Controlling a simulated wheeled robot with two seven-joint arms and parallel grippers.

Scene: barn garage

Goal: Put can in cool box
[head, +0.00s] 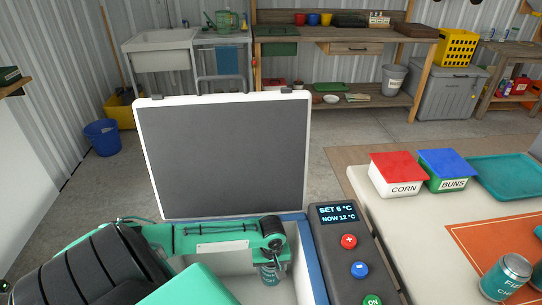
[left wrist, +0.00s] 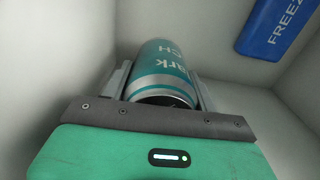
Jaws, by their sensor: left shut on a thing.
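The cool box (head: 308,250) stands open in front of me, its grey-lined lid (head: 222,155) raised at the back. My left gripper (head: 268,262) reaches down inside the box. It is shut on a teal can (head: 269,275). In the left wrist view the same can (left wrist: 163,72) sits between the two fingers, with white inner walls around it. Whether the can touches the box floor cannot be told. A second teal can (head: 505,277) stands on the table at the right.
A blue freezer pack (left wrist: 277,28) lies in the box. A control panel (head: 350,250) reads set 6, now 12 °C. The white table (head: 400,230) holds a corn tub (head: 397,175), a buns tub (head: 448,170), a teal tray (head: 505,175) and an orange mat (head: 490,240).

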